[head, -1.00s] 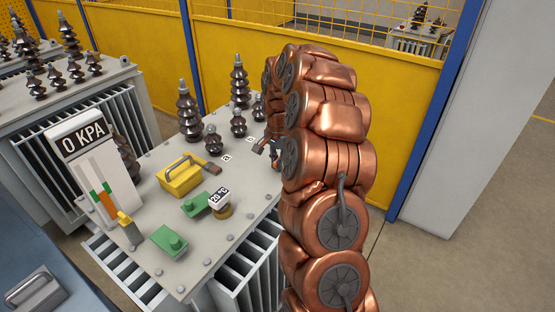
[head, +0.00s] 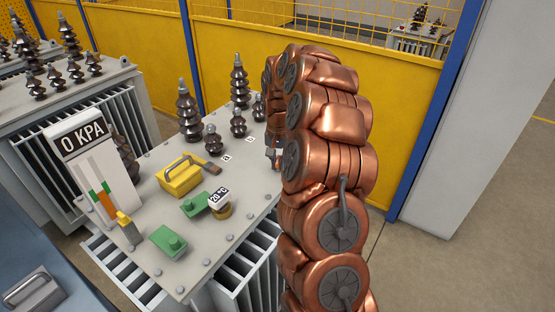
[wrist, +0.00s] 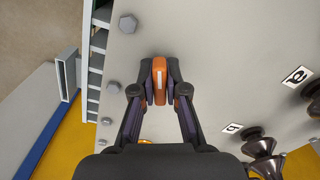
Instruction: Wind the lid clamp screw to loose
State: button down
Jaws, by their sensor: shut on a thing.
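The clamp screw's orange knob (wrist: 159,70) with a white mark shows in the wrist view, standing up from the grey transformer lid (wrist: 215,65). My gripper (wrist: 159,92) is shut on it, with one dark finger on each side. In the head view my gripper (head: 273,152) is at the right edge of the lid (head: 150,212), partly behind my copper arm. The knob is hidden there, and I cannot tell how far the screw is turned.
On the lid are a yellow box with a handle (head: 180,178), green blocks (head: 168,241), a white-topped dial (head: 219,200) and a gauge panel reading 0 KPA (head: 83,136). Dark insulators (head: 189,112) stand along the back. A yellow fence (head: 260,55) stands behind.

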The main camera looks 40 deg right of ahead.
jog(key=n, duration=0.4)
jog(key=shift+n, duration=0.3)
